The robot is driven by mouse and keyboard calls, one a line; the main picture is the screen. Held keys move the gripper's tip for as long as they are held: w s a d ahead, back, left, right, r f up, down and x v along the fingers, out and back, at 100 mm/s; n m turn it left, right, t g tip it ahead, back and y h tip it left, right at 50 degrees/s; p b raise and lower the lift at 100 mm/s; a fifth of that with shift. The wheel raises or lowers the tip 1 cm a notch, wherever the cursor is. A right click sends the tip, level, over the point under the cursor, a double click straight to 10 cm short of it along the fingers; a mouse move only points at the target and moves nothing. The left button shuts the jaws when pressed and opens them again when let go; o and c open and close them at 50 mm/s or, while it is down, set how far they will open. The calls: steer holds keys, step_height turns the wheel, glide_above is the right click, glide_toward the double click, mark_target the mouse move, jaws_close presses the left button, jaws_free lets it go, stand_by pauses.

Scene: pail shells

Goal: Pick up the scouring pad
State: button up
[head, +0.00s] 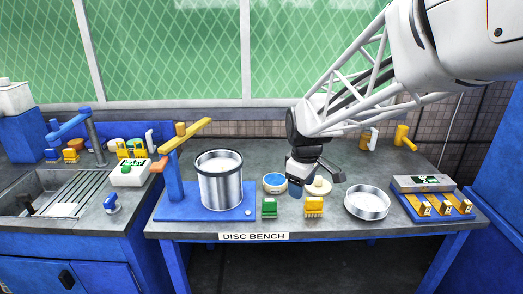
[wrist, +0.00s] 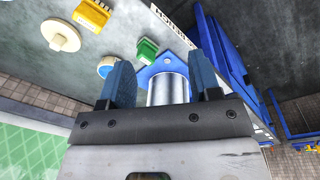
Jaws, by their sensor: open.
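No item is labelled as the scouring pad. A round disc with a blue top (head: 275,182) and a green block (head: 269,208) lie on the bench right of the metal pail; I cannot tell for certain which is the pad.
A cream knobbed disc (head: 320,187) and yellow brush (head: 314,206) are close by my gripper. The metal pail (head: 221,184) stands on a blue base with a post and yellow arm (head: 187,137). A shallow metal dish (head: 367,203) and blue tray (head: 437,213) are at the right.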

mark_target(270, 200)
steer(key=w+a+f+n, duration=0.2)
steer(key=w+f, duration=0.2)
steer(key=w, duration=0.1)
steer(key=w+a+f+n, duration=0.2)
steer(key=w+a+f, duration=0.1)
steer(key=w+f, duration=0.1)
steer(key=w+a+f+n+g, duration=0.1)
steer(key=w+a+f+n, duration=0.1)
steer(key=w, duration=0.4)
steer(key=shift+w+a+f+n, duration=0.1)
steer(key=shift+a+f+n, duration=0.15)
steer(key=shift+f, duration=0.25)
steer(key=shift+w+a+f+n, duration=0.1)
steer(key=shift+a+f+n, duration=0.05)
steer(key=shift+f+n, duration=0.25)
steer(key=shift+s, duration=0.1)
steer(key=shift+f, duration=1.3)
steer(key=shift+d+f, duration=0.1)
steer(key=shift+f, duration=2.55)
steer(key=c, duration=1.1)
steer(key=shift+o, duration=0.2)
